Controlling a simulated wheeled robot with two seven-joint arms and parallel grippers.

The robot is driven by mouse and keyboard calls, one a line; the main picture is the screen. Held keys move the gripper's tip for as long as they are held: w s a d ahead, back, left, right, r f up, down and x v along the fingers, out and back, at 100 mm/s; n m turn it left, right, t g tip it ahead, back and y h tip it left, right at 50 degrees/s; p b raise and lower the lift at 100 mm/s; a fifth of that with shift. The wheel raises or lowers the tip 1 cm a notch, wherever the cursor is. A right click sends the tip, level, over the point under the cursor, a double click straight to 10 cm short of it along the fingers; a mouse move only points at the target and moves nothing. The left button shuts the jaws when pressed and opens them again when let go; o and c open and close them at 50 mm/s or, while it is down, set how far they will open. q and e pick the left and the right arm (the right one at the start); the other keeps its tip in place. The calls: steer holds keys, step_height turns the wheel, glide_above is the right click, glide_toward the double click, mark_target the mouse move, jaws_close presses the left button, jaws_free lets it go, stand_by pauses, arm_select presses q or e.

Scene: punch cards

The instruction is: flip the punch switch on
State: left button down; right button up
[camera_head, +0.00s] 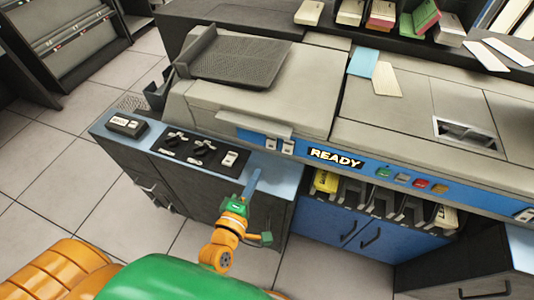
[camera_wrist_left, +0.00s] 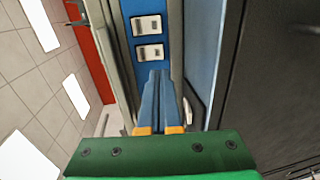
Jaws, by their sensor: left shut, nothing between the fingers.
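Two white rocker switches sit side by side on the blue front strip of the machine, left of the READY sign. They show in the head view as a left switch (camera_head: 270,144) and a right switch (camera_head: 287,147). In the left wrist view they are an upper switch (camera_wrist_left: 147,25) and a lower switch (camera_wrist_left: 149,53). I cannot read which is the punch switch, or their positions. My left gripper (camera_head: 256,174) is shut and empty, its blue fingers (camera_wrist_left: 157,75) pointing at the strip just below the lower switch in the wrist view. My right gripper is out of view.
A black panel (camera_head: 190,152) with knobs and another white switch (camera_head: 229,158) lies left of my gripper on the blue ledge. The READY sign (camera_head: 336,158) and coloured buttons (camera_head: 420,184) are to the right. Card slots (camera_head: 380,203) sit below them. A card hopper (camera_head: 235,60) stands behind.

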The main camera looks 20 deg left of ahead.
mark_target(271, 148)
arm_select(q)
steer(key=w, duration=0.3)
steer(key=w+f, duration=0.1)
steer(key=w, duration=0.5)
steer(key=shift+w+d+f+b, duration=0.1)
steer(key=shift+d+f+b, duration=0.1)
steer(key=shift+b, duration=0.1)
steer(key=shift+w+t+b, duration=0.2)
steer(key=shift+t+b, duration=0.1)
steer(key=shift+b, duration=0.6)
steer(key=shift+f, duration=0.15)
